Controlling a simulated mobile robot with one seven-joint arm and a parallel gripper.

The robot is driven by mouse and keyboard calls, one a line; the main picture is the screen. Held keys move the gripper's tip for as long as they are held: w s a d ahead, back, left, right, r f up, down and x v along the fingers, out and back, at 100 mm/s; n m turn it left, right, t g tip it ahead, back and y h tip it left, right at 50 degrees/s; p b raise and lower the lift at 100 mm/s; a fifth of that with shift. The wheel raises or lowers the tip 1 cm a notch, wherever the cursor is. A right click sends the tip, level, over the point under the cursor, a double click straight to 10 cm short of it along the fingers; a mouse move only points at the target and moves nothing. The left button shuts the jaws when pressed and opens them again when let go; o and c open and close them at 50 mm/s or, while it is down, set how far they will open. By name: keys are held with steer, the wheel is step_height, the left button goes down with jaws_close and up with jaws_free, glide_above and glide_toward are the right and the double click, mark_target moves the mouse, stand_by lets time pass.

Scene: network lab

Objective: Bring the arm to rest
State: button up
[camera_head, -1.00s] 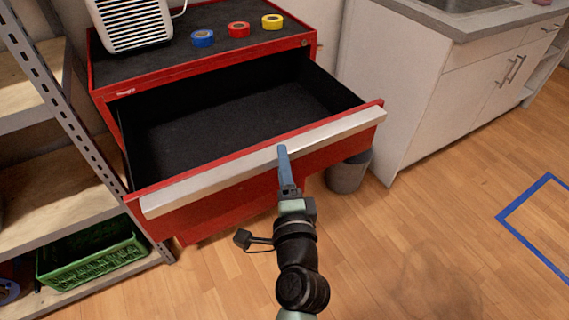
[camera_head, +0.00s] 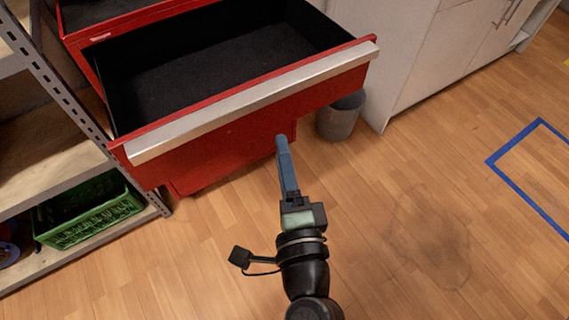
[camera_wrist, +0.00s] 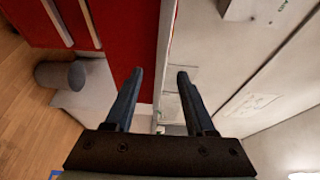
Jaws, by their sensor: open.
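My gripper (camera_head: 282,142) is in front of the red cabinet's open drawer (camera_head: 250,92) in the head view, with its blue fingers pointing toward the drawer front. In that view it overlaps the lower part of the drawer front, below the silver handle strip; contact cannot be told. In the wrist view, my gripper (camera_wrist: 160,75) shows two fingers apart with nothing between them. The drawer is pulled out, and its black-lined inside looks empty.
A grey bin (camera_head: 341,117) stands on the floor right of the red cabinet, beside a white cabinet (camera_head: 440,45). A metal shelf at left holds a green crate (camera_head: 90,222). Wooden floor with a blue taped outline (camera_head: 515,184) lies open at right.

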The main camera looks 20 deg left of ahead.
steer(key=shift+s+d, duration=0.25)
steer(key=shift+s, duration=0.15)
steer(key=w+d+r+n+t+h, duration=0.1)
steer(key=w+r+n+t, duration=0.15)
steer(key=r, duration=0.65)
steer(key=w+d+r+n+t, duration=0.15)
steer(key=r+n, duration=0.25)
steer(key=r, duration=0.4)
steer(key=w+d+r+n+t+h, duration=0.1)
steer(key=w+d+r+n+t, duration=0.15)
steer(key=r, duration=0.65)
steer(key=s+d+r+n+t+h, duration=0.2)
steer(key=s+d+r+t+h, duration=0.15)
steer(key=r, duration=0.65)
steer(key=s+d+r+n+t+h, duration=0.15)
steer(key=s+r+h, duration=0.25)
steer(key=r, duration=0.5)
step_height(320, 180, up, 21)
steer(key=p, duration=2.1)
steer(key=shift+w, duration=0.25)
steer(key=shift+m+y, duration=0.25)
